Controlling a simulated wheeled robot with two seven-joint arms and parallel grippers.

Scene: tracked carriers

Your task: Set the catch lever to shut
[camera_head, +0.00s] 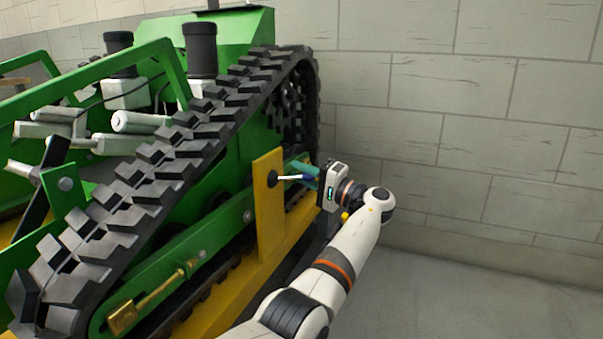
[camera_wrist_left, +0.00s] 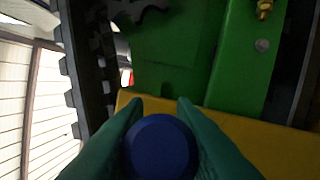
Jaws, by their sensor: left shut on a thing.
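The catch lever (camera_head: 287,178) is a thin pale rod. It sticks out to the right, nearly level in the picture, from a dark round pivot on an upright yellow plate (camera_head: 268,215). Its dark blue knob (camera_wrist_left: 160,147) fills the lower middle of the left wrist view. My left gripper (camera_head: 309,175) has its teal fingers shut on the knob, one finger on each side. In the wrist view the knob hides the rod and the pivot. My right gripper is in neither view.
A green tracked carrier with a black rubber track (camera_head: 165,165) fills the left of the head view. A brass fitting (camera_head: 150,297) is low on its green side beam. A block wall (camera_head: 460,110) stands behind, with open floor (camera_head: 470,300) at right.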

